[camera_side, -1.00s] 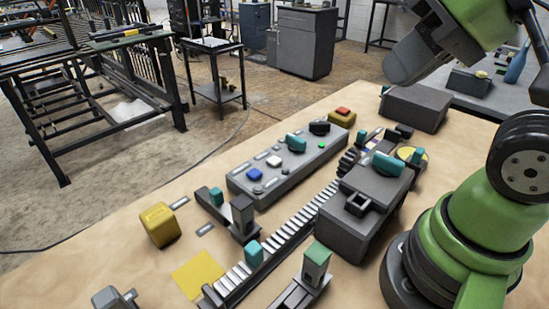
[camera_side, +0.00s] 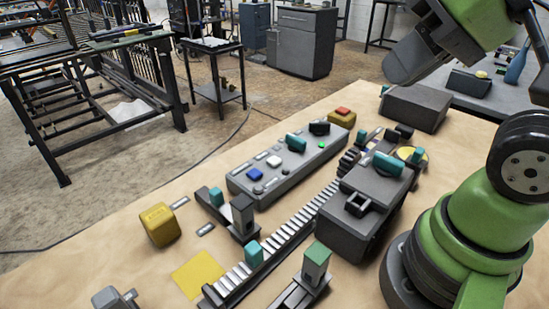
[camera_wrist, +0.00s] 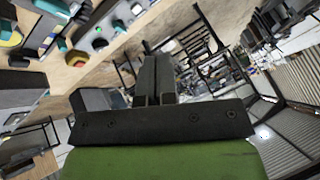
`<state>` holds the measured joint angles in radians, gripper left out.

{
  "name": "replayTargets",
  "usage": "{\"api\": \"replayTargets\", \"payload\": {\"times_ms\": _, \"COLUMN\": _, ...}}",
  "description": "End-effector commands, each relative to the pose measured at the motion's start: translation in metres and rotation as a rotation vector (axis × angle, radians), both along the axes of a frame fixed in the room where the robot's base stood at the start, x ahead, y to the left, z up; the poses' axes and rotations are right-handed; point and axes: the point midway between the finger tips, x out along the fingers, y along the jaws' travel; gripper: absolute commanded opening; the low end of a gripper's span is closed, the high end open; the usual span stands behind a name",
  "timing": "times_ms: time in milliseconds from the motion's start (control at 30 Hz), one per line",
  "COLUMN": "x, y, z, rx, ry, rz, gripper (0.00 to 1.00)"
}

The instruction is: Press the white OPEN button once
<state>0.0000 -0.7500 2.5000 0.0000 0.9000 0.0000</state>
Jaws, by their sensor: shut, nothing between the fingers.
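The white button (camera_side: 274,161) is on the grey control panel (camera_side: 240,186) in the middle of the side view, just behind the blue button (camera_side: 254,174). It is too small to read any lettering on it. My gripper (camera_wrist: 154,62) shows in the wrist view with its two dark fingers together and nothing between them. It is away from the panel, and no finger touches any button. In the side view my wrist is high at the upper right, and the fingertips cannot be made out. Part of the panel shows at the upper left of the wrist view.
The panel also carries a teal knob (camera_side: 296,142), a black knob (camera_side: 319,128) and a lit green lamp (camera_side: 322,144). A red button on a yellow box (camera_side: 342,117) stands behind it. A toothed rack (camera_side: 291,229) and a dark housing (camera_side: 350,225) lie to its right. A yellow block (camera_side: 160,224) stands left.

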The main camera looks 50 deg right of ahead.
Motion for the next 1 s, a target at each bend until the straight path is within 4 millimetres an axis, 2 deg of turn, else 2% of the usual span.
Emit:
{"api": "replayTargets", "payload": {"times_ms": 267, "x": 0.001, "y": 0.0, "z": 0.0, "rx": -0.005, "ry": 0.0, "rz": 0.001, "gripper": 0.0}}
{"api": "replayTargets", "payload": {"times_ms": 433, "x": 0.02, "y": -0.01, "z": -0.001, "rx": -0.088, "ry": -0.011, "rz": 0.026, "gripper": 0.0}}
{"api": "replayTargets", "payload": {"times_ms": 567, "x": 0.052, "y": -0.025, "z": -0.006, "rx": -0.232, "ry": -0.033, "rz": 0.089, "gripper": 0.0}}
{"api": "replayTargets", "payload": {"times_ms": 767, "x": 0.112, "y": -0.046, "z": -0.023, "rx": -0.485, "ry": -0.079, "rz": 0.263, "gripper": 0.0}}
{"api": "replayTargets", "payload": {"times_ms": 1000, "x": 0.177, "y": -0.055, "z": -0.063, "rx": -0.717, "ry": -0.15, "rz": 0.544, "gripper": 0.0}}
